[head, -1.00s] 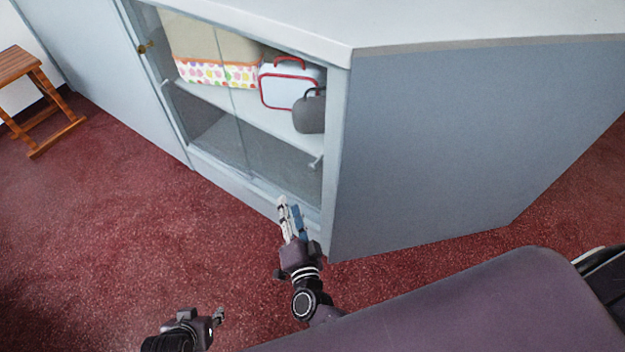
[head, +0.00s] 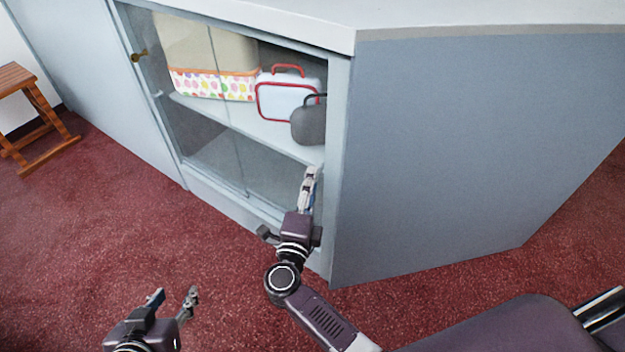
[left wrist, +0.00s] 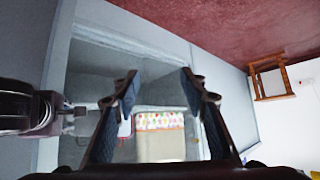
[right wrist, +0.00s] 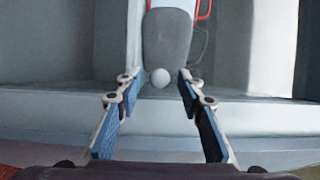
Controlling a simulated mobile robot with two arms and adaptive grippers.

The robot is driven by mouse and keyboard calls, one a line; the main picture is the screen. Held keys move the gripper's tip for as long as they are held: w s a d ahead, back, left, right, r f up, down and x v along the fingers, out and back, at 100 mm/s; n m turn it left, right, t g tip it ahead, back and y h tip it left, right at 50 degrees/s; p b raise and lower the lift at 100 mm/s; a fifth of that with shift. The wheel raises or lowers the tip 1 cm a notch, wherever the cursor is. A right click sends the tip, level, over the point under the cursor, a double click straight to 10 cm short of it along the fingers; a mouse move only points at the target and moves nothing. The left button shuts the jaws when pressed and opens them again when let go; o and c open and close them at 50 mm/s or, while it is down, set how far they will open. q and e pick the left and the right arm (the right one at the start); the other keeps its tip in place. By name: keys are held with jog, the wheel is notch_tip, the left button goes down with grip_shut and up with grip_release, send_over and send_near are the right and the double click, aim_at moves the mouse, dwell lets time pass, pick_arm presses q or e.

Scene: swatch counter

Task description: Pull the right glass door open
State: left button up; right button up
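The right glass door (head: 232,135) is shut in the front of the grey-blue cabinet, beside the left glass door (head: 185,120). My right gripper (head: 310,172) is in front of the right door's lower right part, where it hides the door's handle in the head view. In the right wrist view, the pale round handle end (right wrist: 160,77) shows between the spread fingertips of my right gripper (right wrist: 157,82). The fingers look apart from it. My left gripper (head: 175,295) is open and empty above the carpet, and its spread fingers (left wrist: 159,76) show in the left wrist view.
Behind the glass are a dotted box (head: 205,84), a red-trimmed white case (head: 287,98) and a dark grey bag (head: 309,124). A wooden stool (head: 38,115) stands far left. Red carpet in front is clear.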

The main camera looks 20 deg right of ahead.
jog(key=shift+x, duration=1.05)
grip_shut()
